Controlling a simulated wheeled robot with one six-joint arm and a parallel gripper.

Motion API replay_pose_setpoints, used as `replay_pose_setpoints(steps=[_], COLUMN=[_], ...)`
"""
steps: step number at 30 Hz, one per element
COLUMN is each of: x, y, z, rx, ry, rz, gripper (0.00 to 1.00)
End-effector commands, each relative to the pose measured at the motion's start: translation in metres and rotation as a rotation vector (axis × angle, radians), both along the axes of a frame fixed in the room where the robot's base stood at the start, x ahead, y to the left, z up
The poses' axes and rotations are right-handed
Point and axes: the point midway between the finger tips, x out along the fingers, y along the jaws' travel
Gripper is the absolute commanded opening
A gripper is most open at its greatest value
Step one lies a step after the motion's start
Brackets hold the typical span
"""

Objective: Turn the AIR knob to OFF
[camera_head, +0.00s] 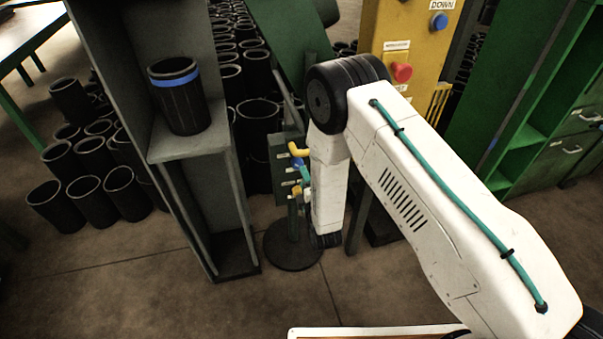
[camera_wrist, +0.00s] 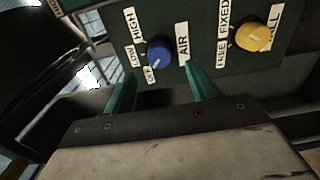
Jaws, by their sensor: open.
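The blue AIR knob (camera_wrist: 160,52) sits on a dark green panel (camera_wrist: 205,50) in the wrist view. White labels OFF, LOW and HIGH stand to its left and the AIR label to its right. A small pale mark shows low on the knob; its exact setting is hard to tell. My gripper (camera_wrist: 160,72) is open, its two teal fingers apart, one on each side below the knob. The fingers do not visibly close on it. In the head view the small panel (camera_head: 281,160) stands on a post beside my white arm, which partly hides it.
A yellow knob (camera_wrist: 252,36) with FREE and FIXED labels is right of the blue one. A grey stand (camera_head: 200,145) holding a black sleeve with a blue band (camera_head: 178,105) rises left of the panel. A yellow control box (camera_head: 408,45) stands behind my arm.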

Motion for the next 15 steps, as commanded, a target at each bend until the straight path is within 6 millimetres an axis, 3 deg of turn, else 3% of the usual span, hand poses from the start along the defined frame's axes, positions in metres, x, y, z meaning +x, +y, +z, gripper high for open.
replay_pose_setpoints(steps=[6, 15], x=[-0.022, -0.023], y=[-0.006, -0.007], z=[0.0, 0.0], rx=[0.0, 0.0], ry=[0.0, 0.0], rz=[0.0, -0.001], gripper=[0.57, 0.57])
